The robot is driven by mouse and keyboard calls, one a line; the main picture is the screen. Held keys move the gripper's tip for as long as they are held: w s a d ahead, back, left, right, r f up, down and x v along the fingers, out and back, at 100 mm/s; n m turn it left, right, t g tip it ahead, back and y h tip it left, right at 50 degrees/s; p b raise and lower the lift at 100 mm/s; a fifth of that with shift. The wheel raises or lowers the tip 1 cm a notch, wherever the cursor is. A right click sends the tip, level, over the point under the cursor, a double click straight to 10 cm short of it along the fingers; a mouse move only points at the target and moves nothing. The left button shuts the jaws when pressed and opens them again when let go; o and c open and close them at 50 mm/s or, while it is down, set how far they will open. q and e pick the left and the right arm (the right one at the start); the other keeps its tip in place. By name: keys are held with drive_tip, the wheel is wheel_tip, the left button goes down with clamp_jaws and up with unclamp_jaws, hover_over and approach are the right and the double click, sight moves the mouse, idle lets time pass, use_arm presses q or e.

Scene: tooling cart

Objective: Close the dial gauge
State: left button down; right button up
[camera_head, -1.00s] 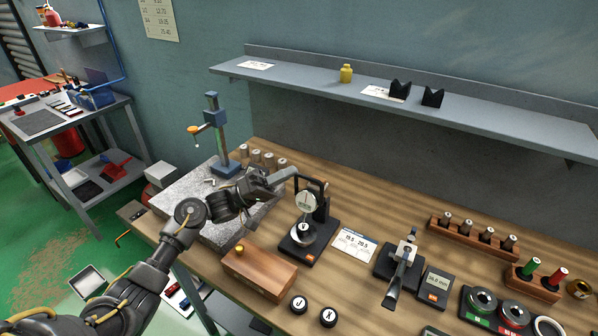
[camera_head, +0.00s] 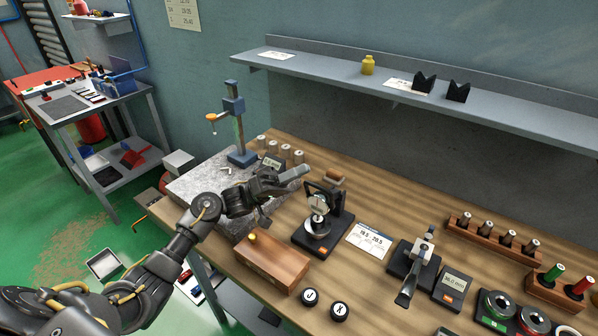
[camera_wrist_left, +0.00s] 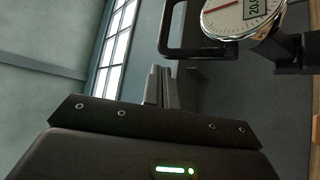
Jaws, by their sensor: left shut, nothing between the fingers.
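The dial gauge (camera_head: 318,206) has a round pale face and a black loop handle. It stands on a black base (camera_head: 338,236) on the wooden bench, above a round silver part. In the left wrist view the dial face (camera_wrist_left: 236,14) is at the top right, cut by the edge, with the black loop handle (camera_wrist_left: 166,30) beside it. My right gripper is out of view.
A granite plate (camera_head: 195,182) with a blue stand (camera_head: 236,130) lies left. A wooden block (camera_head: 268,262) and two black knobs (camera_head: 325,304) stand in front. A card (camera_head: 369,241) and a clamp-like gauge (camera_head: 414,262) stand right. A shelf (camera_head: 500,110) runs above.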

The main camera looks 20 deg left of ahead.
use_arm(q)
drive_tip(key=s+a, duration=0.2)
drive_tip(key=a, duration=0.4)
drive_tip(key=s+a+f, duration=0.1)
drive_tip(key=s+a, duration=0.2)
drive_tip(key=a, duration=0.4)
drive_tip(key=shift+s+a+f, duration=0.15)
drive_tip(key=shift+s+f, duration=0.05)
drive_tip(key=shift+f, duration=0.05)
